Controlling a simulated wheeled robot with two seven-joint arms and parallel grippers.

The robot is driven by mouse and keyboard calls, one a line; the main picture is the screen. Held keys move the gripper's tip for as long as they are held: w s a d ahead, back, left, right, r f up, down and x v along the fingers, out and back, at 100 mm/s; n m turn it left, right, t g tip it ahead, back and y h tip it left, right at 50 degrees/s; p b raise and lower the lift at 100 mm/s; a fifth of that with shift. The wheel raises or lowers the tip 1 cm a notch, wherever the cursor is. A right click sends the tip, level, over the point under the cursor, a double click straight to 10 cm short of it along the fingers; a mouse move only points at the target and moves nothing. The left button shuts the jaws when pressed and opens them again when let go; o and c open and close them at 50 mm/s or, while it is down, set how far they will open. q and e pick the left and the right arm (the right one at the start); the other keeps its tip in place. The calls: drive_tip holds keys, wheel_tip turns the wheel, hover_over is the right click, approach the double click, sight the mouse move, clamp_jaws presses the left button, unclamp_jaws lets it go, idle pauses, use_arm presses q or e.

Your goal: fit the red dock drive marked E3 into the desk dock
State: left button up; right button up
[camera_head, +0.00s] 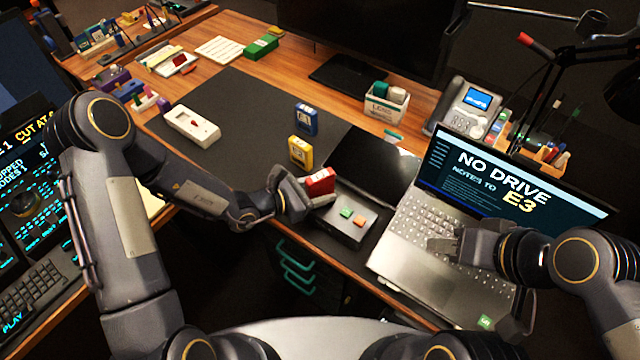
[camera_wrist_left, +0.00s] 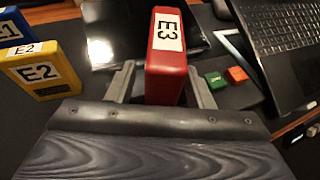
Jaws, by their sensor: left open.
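The red drive marked E3 (camera_head: 321,181) is at the rear left edge of a grey box with a green and an orange button, which looks like the desk dock (camera_head: 340,228). I cannot tell whether the drive sits in a slot; its lower part is hidden. In the left wrist view, the drive (camera_wrist_left: 166,75) stands between the fingers of my left gripper (camera_wrist_left: 163,85), with gaps on both sides. The left gripper (camera_head: 303,196) is open around it. My right gripper (camera_head: 442,244) is over the laptop keyboard; its finger opening is unclear.
A yellow drive E2 (camera_head: 300,152) and a blue drive (camera_head: 306,119) stand on the dark mat behind. The open laptop (camera_head: 440,230) reads "NO DRIVE" and "NOTES TO E3". A black pad (camera_head: 372,163) lies behind the dock. The mat's middle is clear.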

use_arm(q)
drive_tip(key=shift+d, duration=0.2)
drive_tip(key=shift+w, duration=0.1)
clamp_jaws()
